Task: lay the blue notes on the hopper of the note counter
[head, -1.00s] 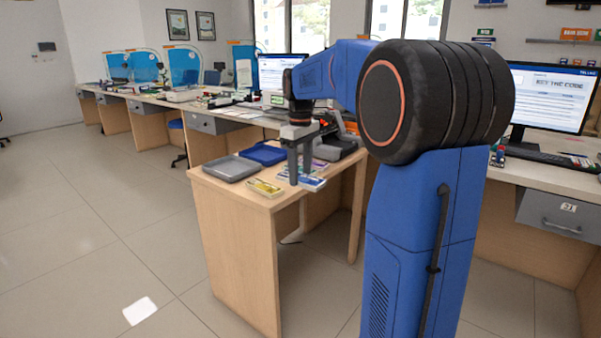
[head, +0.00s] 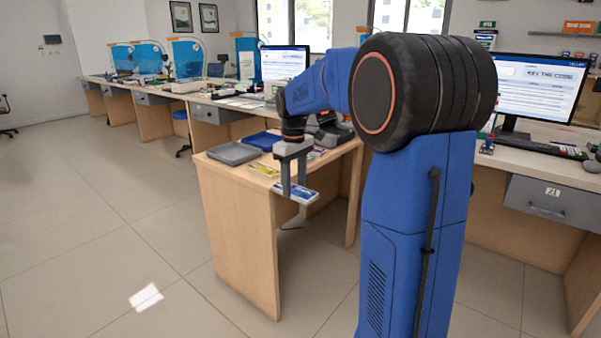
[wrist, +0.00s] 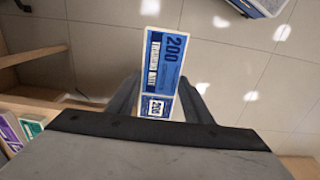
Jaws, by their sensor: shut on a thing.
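My gripper (head: 295,182) is shut on the blue notes (head: 298,193), a banded bundle marked 200. In the wrist view the blue notes (wrist: 163,60) stick out beyond the fingers with bare floor below them, so they are held out past the small table's edge. A dark grey machine (head: 331,133), which looks like the note counter, stands on the table behind my gripper. My arm partly hides it, and its hopper cannot be made out.
On the wooden table (head: 228,179) are a grey tray (head: 233,153), a blue tray (head: 262,140) and yellow notes (head: 262,169). Purple notes (wrist: 9,131) and green notes (wrist: 31,126) lie at the left in the wrist view. Floor to the left is clear.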

